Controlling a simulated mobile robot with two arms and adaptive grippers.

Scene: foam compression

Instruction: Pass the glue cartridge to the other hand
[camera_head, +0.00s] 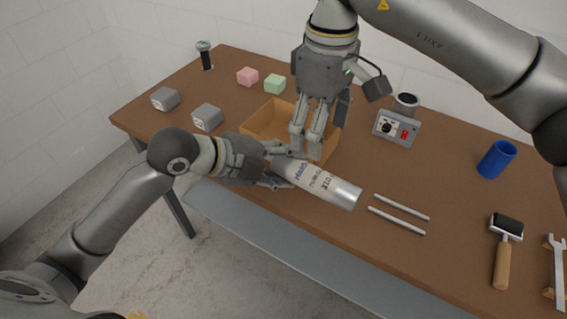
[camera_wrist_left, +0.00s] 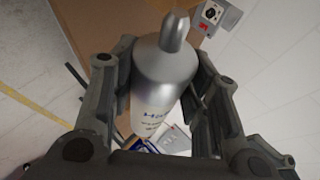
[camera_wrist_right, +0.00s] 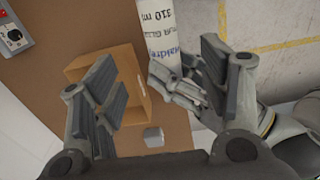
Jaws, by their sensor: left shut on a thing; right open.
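The glue cartridge (camera_head: 322,184) is a silver and white cylinder with printed lettering, held roughly level above the front of the table. My left gripper (camera_head: 278,167) is shut around its nozzle-side end. My right gripper (camera_head: 312,150) is open and empty, pointing down just above and behind the cartridge. In the right wrist view the cartridge (camera_wrist_right: 160,25) shows ahead of the open right fingers (camera_wrist_right: 155,80), with the left gripper (camera_wrist_right: 185,88) at its end.
An open cardboard box (camera_head: 262,122) stands behind the cartridge. A control box (camera_head: 396,128) and grey blocks (camera_head: 207,117) stand around.

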